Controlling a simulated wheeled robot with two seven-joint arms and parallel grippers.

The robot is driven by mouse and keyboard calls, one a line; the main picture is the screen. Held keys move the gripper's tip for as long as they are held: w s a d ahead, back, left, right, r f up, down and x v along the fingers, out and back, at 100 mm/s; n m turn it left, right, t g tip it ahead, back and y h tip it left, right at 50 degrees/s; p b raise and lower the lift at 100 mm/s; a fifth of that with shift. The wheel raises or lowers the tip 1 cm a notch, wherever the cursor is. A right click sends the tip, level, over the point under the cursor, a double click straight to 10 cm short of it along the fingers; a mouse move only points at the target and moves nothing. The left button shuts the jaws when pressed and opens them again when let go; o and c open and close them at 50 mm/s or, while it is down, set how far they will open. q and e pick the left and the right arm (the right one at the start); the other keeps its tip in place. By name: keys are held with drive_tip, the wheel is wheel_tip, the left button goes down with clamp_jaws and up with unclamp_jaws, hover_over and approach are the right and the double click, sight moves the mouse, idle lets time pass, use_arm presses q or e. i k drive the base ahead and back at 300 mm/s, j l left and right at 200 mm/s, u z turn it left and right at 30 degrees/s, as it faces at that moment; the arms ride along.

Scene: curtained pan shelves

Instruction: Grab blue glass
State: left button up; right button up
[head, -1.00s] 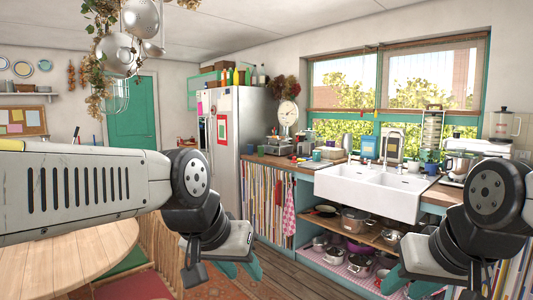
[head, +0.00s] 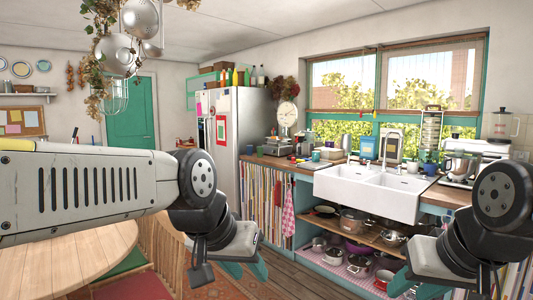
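A small blue cup (head: 430,168) stands on the counter to the right of the sink. I cannot tell which is the blue glass. My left gripper (head: 247,268) hangs in front of the lower cabinets, its teal fingers apart and nothing between them. My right gripper (head: 413,286) is at the lower right, in front of the pan shelves, its teal fingers apart and seemingly empty. Both grippers are well away from the blue vessels.
A white double sink (head: 370,194) juts out from the counter. Pots stand on the open shelf (head: 373,235) below it. A round wooden table (head: 85,255) is at the lower left. A fridge (head: 249,125) stands behind the counter's left end.

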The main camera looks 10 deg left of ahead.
sight(249, 148)
drive_tip(key=i+l+z, duration=0.1)
drive_tip(key=i+z, duration=0.4)
drive_tip(key=i+u, duration=0.35)
drive_tip(key=i, duration=0.25)
drive_tip(key=i+u, duration=0.3)
drive_tip(key=i, duration=0.35)
drive_tip(key=i+l+u, duration=0.35)
drive_tip(key=i, duration=0.25)
drive_tip(key=i+j+u, duration=0.25)
drive_tip(key=i, duration=0.45)
drive_tip(key=i+l+u, duration=0.1)
drive_tip(key=i+u, duration=0.2)
drive_tip(key=i, duration=0.4)
drive_tip(key=i+l+u, duration=0.25)
drive_tip(key=i, duration=0.45)
drive_tip(key=i+j+u, duration=0.1)
drive_tip(key=i+u, duration=0.25)
drive_tip(key=i, duration=1.35)
drive_tip(key=i+l+z, duration=0.1)
drive_tip(key=i+z, duration=0.6)
drive_tip(key=i+j+z, duration=0.1)
drive_tip(key=i+z, duration=0.25)
drive_tip(key=i, duration=0.1)
